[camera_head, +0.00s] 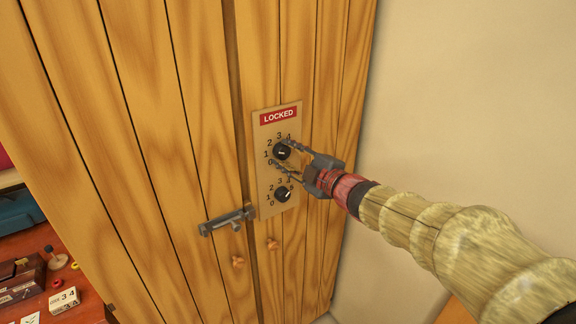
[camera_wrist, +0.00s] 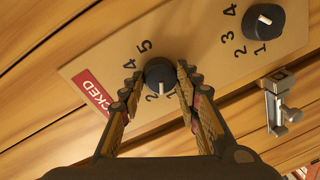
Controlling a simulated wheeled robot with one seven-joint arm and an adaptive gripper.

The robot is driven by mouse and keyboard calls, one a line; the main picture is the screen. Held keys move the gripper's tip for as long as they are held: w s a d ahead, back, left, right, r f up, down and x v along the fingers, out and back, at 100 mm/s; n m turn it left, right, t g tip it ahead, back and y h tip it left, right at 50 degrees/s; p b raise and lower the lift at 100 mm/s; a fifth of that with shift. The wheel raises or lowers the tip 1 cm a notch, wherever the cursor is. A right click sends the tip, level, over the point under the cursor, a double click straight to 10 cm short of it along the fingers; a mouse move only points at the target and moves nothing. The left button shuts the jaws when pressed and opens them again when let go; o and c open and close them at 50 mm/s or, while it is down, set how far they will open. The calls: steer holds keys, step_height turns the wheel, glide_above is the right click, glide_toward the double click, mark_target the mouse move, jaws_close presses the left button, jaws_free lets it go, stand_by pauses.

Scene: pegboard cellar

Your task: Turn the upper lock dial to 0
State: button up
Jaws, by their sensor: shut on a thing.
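The upper lock dial (camera_head: 281,151) is a round black knob on a tan plate (camera_head: 265,178) under a red LOCKED label (camera_head: 278,116). It also shows in the wrist view (camera_wrist: 159,70). My gripper (camera_head: 282,153) is shut on the upper dial, one finger on each side of it. Numbers ring the dial; the fingers hide some of them. I cannot tell which number its pale mark points to. The lower dial (camera_head: 283,194) is untouched below, its white mark pointing up and right; it also shows in the wrist view (camera_wrist: 263,20).
The plate is on a wooden cabinet with a metal bolt latch (camera_head: 228,220) and two wooden knobs (camera_head: 238,262) below. A bare wall (camera_head: 470,90) is at right.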

steer(key=n+b, duration=0.2)
steer(key=b, duration=0.1)
steer(key=n+b, duration=0.2)
steer(key=shift+a+f, duration=0.1)
steer(key=shift+f, duration=0.15)
steer(key=n+b, duration=0.3)
steer(key=b, duration=0.1)
steer(key=shift+s+n+h, duration=0.1)
steer(key=shift+n+h, duration=0.2)
steer(key=shift+h, duration=0.1)
steer(key=shift+n+t+b, duration=0.3)
steer(key=shift+n+b, duration=0.65)
steer(key=shift+n, duration=0.25)
steer(key=shift+n+h+b, duration=0.3)
steer(key=shift+n+b, duration=0.1)
steer(key=shift+n, duration=1)
steer(key=o, duration=1.2)
steer(key=shift+r, duration=0.1)
steer(key=shift+c, duration=0.2)
steer(key=shift+s, duration=0.1)
